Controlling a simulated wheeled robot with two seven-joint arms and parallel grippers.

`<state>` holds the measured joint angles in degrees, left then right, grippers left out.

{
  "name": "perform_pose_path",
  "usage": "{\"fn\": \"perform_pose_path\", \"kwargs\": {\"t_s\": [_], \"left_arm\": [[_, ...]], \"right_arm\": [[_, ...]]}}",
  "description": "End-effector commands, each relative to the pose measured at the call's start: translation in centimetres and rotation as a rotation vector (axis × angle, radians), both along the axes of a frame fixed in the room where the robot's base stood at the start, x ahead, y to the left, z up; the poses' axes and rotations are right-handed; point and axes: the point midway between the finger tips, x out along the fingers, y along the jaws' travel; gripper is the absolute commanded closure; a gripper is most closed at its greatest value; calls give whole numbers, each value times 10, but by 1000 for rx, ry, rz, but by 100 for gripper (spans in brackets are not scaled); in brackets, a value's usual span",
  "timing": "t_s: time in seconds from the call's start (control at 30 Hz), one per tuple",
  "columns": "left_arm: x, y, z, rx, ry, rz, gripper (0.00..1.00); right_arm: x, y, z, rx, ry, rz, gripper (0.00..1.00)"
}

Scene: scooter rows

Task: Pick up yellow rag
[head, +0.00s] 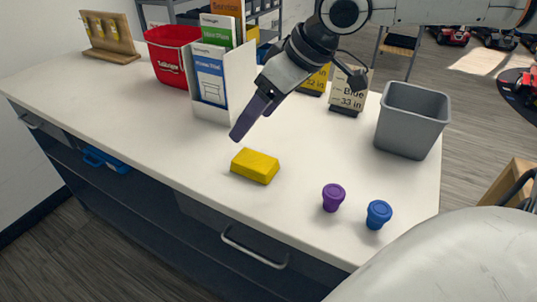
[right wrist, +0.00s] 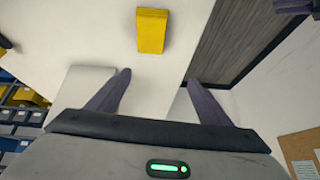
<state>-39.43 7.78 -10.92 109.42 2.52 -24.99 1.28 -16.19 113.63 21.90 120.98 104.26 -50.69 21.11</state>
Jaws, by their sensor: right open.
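The yellow rag (head: 255,166) is a folded block lying flat on the white counter near its front edge. It also shows in the right wrist view (right wrist: 152,31), ahead of the fingertips. My right gripper (head: 238,132) reaches in from the right and points down, above and slightly behind the rag, apart from it. In the right wrist view (right wrist: 158,78) its two fingers are spread, with only bare surface between them.
A purple knob-like object (head: 333,198) and a blue one (head: 378,214) stand right of the rag on the counter (head: 120,115). A grey bin (head: 411,119) is behind them. A white brochure holder (head: 236,85) and red bin (head: 173,55) stand back left. Counter left of the rag is clear.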

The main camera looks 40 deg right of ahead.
Motion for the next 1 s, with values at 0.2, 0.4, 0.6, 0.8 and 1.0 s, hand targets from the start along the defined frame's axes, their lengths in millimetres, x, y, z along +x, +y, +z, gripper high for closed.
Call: {"fn": "perform_pose_path", "kwargs": {"t_s": [0.2, 0.4, 0.6, 0.8, 1.0], "left_arm": [[0, 0, 3, 0, 0, 0, 69], [0, 0, -2, 0, 0, 0, 69], [1, 0, -2, 0, -1, 0, 69], [1, 0, -1, 0, -1, 0, 69], [2, 0, -3, 0, -2, 0, 69]], "right_arm": [[-17, -13, -45, -126, 137, 47, 27], [-6, -10, -72, -126, 135, 44, 27], [1, -8, -83, -123, 131, 43, 27], [17, -9, -104, -125, 133, 44, 27], [25, -5, -122, -122, 129, 44, 27]]}}
